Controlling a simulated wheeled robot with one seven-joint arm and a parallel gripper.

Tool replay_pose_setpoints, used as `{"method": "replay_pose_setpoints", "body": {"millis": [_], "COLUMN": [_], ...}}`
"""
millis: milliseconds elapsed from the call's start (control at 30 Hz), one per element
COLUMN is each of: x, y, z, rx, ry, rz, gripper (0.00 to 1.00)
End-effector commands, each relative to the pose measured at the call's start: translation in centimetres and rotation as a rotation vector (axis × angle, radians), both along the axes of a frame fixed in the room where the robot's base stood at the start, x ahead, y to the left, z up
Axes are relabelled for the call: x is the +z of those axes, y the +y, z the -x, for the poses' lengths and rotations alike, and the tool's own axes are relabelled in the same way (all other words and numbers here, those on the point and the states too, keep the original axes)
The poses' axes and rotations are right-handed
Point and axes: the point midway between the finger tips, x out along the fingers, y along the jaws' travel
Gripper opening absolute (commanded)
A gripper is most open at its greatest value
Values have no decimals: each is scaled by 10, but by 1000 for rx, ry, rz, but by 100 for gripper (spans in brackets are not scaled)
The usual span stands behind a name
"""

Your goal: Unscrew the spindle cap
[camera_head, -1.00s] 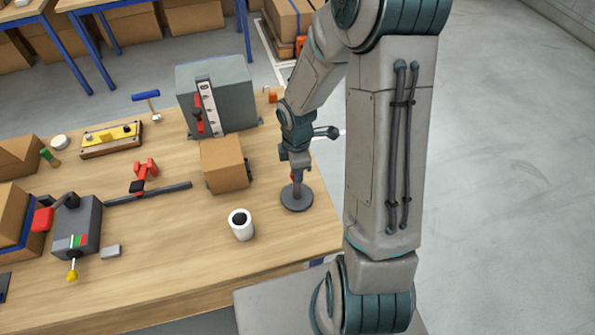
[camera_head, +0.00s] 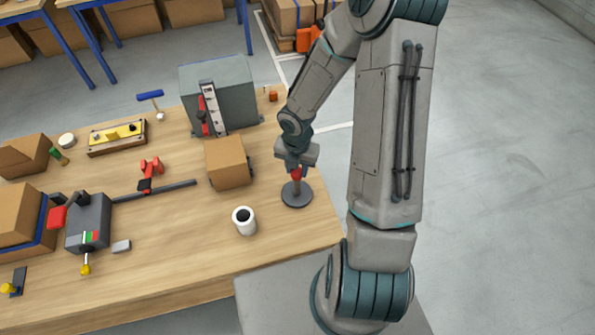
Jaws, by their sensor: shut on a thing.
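The spindle stands upright on a round dark grey base (camera_head: 297,195) near the right end of the wooden table. Its red cap (camera_head: 296,174) sits at the top of the post. My gripper (camera_head: 297,168) points down over the spindle and is shut on the red cap. The fingers partly hide the cap, and I cannot tell whether its thread is still engaged.
A cardboard box (camera_head: 227,163) stands close to the left of the spindle, with a white cup (camera_head: 244,221) in front. A grey cabinet (camera_head: 222,93) with a red lever stands behind. A bar with a red clamp (camera_head: 150,175) lies farther left. Bare table surrounds the base.

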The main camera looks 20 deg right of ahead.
Motion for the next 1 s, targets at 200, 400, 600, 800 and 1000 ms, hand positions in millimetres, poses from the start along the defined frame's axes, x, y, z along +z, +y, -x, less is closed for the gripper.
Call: {"method": "replay_pose_setpoints", "body": {"millis": [200, 400, 600, 800, 1000], "x": [-1, -1, -1, -1, -1], "y": [-1, -1, -1, 0, 0], "z": [1, 1, 1, 1, 0], "rx": [330, 518, 534, 532, 528], "ry": [4, 4, 3, 3, 1], "rz": [-1, -1, 0, -1, 0], "gripper": [12, 12, 12, 53, 53]}}
